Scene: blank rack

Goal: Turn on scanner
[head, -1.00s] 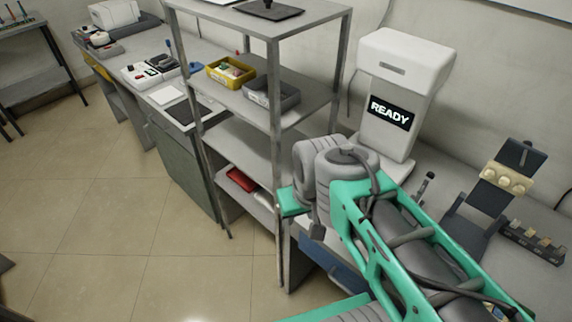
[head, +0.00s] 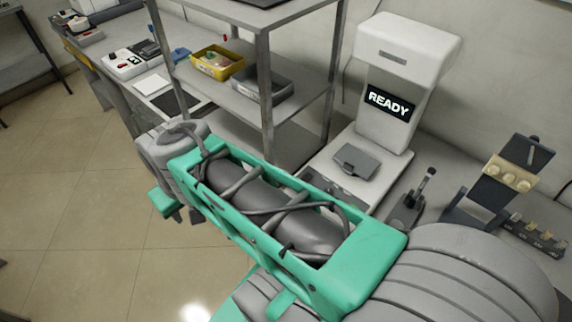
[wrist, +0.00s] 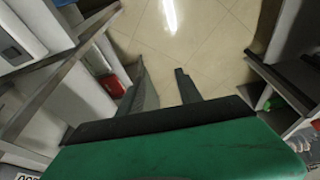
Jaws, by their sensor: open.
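A white upright machine (head: 405,60), which I take to be the scanner, stands on the bench against the wall. Its dark display (head: 389,101) reads READY. A grey plate (head: 356,160) lies on its pale base in front of the column. My gripper (wrist: 160,80) is open and empty in the wrist view, its two dark fingers apart above the tiled floor. In the head view my arm reaches to the left, away from the machine, and the fingers are hard to make out.
A grey metal shelf rack (head: 262,75) stands left of the machine, holding a yellow bin (head: 217,65) and a grey bin (head: 263,86). A dark lever device (head: 408,207) and a stand with cream knobs (head: 510,172) are to the right. The tiled floor (head: 60,200) is clear at left.

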